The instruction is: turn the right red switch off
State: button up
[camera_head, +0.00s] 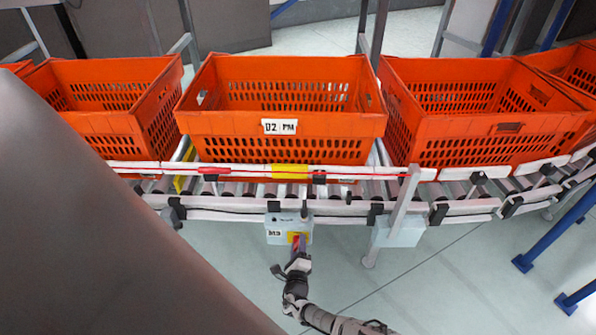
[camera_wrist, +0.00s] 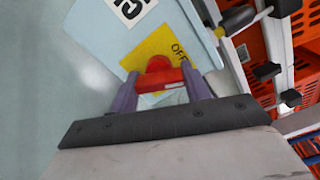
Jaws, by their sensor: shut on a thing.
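The red switch (camera_wrist: 160,66) sits on a yellow plate (camera_wrist: 147,50) with "OFF" lettering, on a light blue-grey control box (camera_wrist: 98,40). In the wrist view, the two purple fingers of my gripper (camera_wrist: 160,79) are on either side of the switch and shut on it. The head view shows the box (camera_head: 275,222) under the conveyor's front rail, with my gripper (camera_head: 299,246) reaching up to its lower right part. There the fingers mostly cover the switch. No second red switch can be made out.
Several orange totes (camera_head: 285,122) stand in a row on the roller conveyor (camera_head: 340,189). A second grey box (camera_head: 400,232) and a post (camera_head: 407,190) stand to the right of the control box. Blue legs (camera_head: 555,232) are at the far right. The floor (camera_head: 450,290) in front is clear.

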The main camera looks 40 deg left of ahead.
jog(key=n+p, duration=0.3)
jog(key=n, duration=0.2)
jog(key=shift+r, duration=0.1)
jog(key=shift+w, duration=0.1)
dwell(0.4)
jog(key=o, duration=1)
jog(key=shift+c, duration=0.2)
jog(key=shift+d+p, duration=0.1)
jog(key=shift+p, duration=0.2)
jog(key=p+v, duration=0.6)
jog(key=v, duration=0.7)
jog(key=shift+s+d, duration=0.15)
jog(key=shift+s, duration=0.2)
